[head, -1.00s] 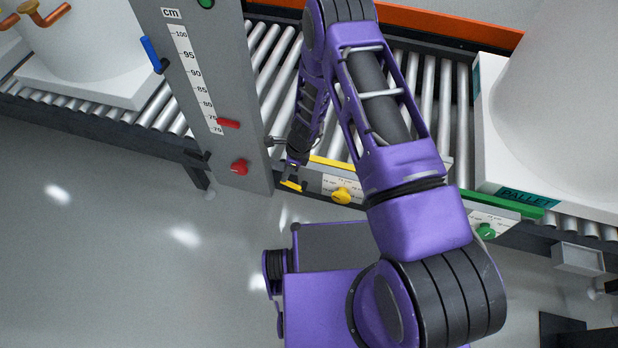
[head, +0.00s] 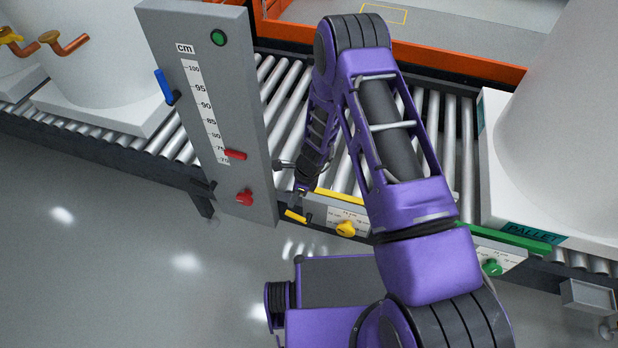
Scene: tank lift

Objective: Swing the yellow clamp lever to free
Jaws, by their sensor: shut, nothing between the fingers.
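The yellow clamp lever (head: 295,216) is a short bar at the conveyor's front edge, just right of the grey post. A yellow knob (head: 345,229) sits to its right on a labelled panel (head: 325,212). My gripper (head: 299,193) points down just above and behind the lever. It is small and dark here. Its fingers are shut with nothing between them. I cannot tell whether they touch the lever. My forearm hides part of the panel's right side.
A grey post (head: 215,110) with a cm scale, a blue lever (head: 164,86), a red pointer (head: 235,154) and a red knob (head: 245,198) stands close left of my gripper. A white pallet (head: 500,170) bears a large tank at right. A green-topped panel (head: 510,240) sits before it.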

